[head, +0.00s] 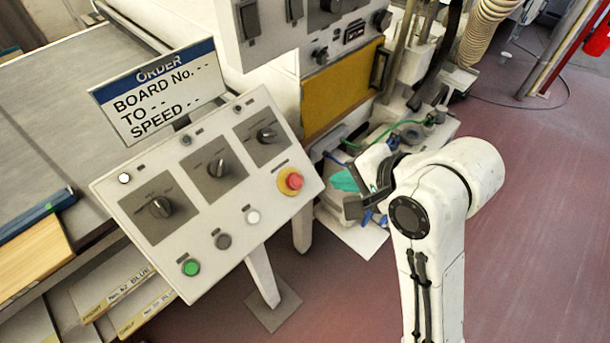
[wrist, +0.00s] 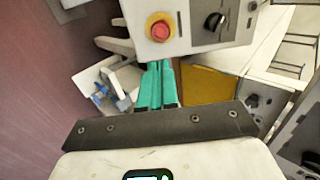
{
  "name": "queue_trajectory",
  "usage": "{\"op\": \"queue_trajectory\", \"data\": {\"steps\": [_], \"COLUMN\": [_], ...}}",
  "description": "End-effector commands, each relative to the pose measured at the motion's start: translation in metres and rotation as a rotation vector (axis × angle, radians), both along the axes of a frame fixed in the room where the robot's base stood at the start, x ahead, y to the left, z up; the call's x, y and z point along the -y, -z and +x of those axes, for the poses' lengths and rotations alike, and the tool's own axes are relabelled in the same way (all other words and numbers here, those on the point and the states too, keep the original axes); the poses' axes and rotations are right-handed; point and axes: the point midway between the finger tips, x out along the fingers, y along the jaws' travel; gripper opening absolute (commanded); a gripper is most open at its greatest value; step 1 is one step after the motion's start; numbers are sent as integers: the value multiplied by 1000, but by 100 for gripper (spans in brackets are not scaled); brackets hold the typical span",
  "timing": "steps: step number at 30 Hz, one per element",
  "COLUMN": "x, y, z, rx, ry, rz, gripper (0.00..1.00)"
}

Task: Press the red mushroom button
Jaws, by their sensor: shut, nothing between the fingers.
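The red mushroom button (head: 294,181) sits on a yellow surround near the right corner of the sloped white control panel (head: 225,262). In the wrist view the red mushroom button (wrist: 160,30) is near the top, just beyond my fingertips. My gripper (head: 338,181) is to the right of the button in the head view, apart from the panel. In the wrist view my gripper (wrist: 158,66) has its two teal fingers together, with nothing between them. The tips appear just below the yellow surround, and I cannot tell the exact gap.
The panel also carries rotary knobs (head: 161,207), a green button (head: 191,267) and a grey button (head: 223,241). An order sign (head: 160,92) stands behind it. A yellow panel (head: 342,88) and machine parts lie behind my gripper. Open floor (head: 545,230) is at the right.

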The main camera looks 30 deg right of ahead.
Motion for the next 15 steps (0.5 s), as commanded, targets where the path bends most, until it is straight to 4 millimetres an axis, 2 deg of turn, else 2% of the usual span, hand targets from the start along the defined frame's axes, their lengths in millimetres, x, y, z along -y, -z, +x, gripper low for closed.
{"op": "queue_trajectory", "data": {"steps": [8,15], "x": [-1,-7], "y": [7,26], "z": [4,23], "rx": [-1,-6], "ry": [-1,-1], "rz": [-2,-2], "gripper": [0,0]}}
